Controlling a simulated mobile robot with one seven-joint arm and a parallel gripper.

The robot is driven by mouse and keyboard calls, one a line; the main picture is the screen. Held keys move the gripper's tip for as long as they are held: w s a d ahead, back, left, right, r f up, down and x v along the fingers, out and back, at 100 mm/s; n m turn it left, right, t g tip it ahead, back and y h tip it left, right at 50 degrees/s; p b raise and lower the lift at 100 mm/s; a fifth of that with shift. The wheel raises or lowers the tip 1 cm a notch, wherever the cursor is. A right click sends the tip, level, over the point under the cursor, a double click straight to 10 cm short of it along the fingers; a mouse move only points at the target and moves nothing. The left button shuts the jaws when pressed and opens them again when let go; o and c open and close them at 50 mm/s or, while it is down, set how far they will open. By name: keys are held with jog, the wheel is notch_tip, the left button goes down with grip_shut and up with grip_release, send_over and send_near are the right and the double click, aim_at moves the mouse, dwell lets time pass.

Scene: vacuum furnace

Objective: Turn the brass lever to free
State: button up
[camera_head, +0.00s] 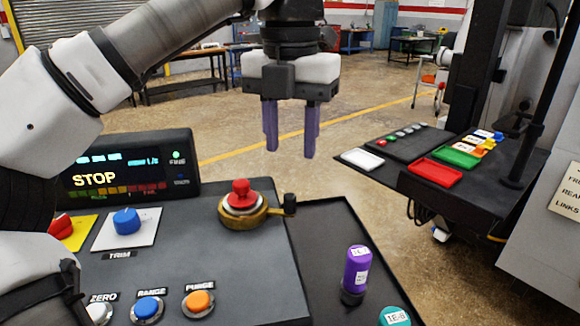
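The brass lever (258,213) is a brass ring with an arm reaching right to a dark knob (290,203). It sits around the base of a red button (240,189) near the back right of the grey sloped console. Any markings for its positions are not visible. My gripper (290,152) hangs above and a little right of the lever, pointing down. Its two purple fingers are apart, with nothing between them, and it does not appear to touch the lever.
The console (245,275) carries a display reading STOP (105,172), a blue trim knob (126,220), and range (148,308) and purge (198,302) buttons. A purple bottle (356,270) and a teal-lidded container (394,316) stand right. A tray-laden side shelf (400,182) is farther right.

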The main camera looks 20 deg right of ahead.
jog(key=shift+r+p, duration=1.9)
jog(key=shift+r, duration=0.6)
